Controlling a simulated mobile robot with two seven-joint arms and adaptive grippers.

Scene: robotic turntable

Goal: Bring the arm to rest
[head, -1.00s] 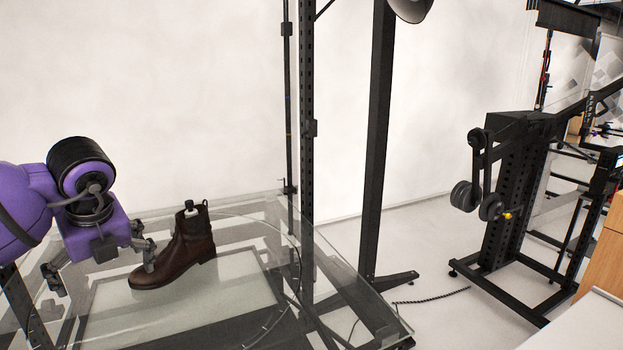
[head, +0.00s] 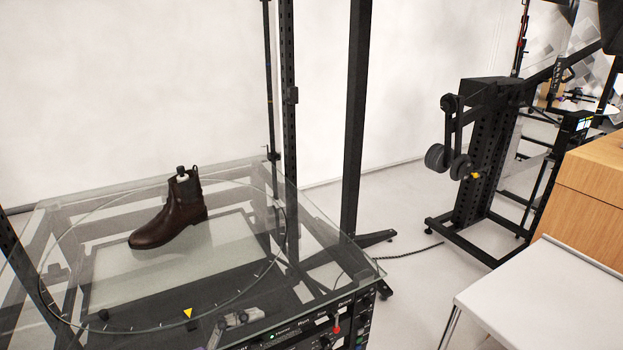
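The brown ankle boot (head: 172,222) stands upright on the clear glass top of the turntable (head: 328,235), its toe pointing left. A small dark-capped piece shows in the boot's opening. Nothing is touching the boot. Neither my left nor my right gripper can be made out in the head view.
A control panel (head: 315,332) with buttons sits at the turntable's front edge, beside a small grey metal part (head: 238,320) I cannot identify. Black posts (head: 354,130) stand behind. A white table (head: 545,300), a wooden cabinet (head: 595,180) and a black stand (head: 482,150) are at right.

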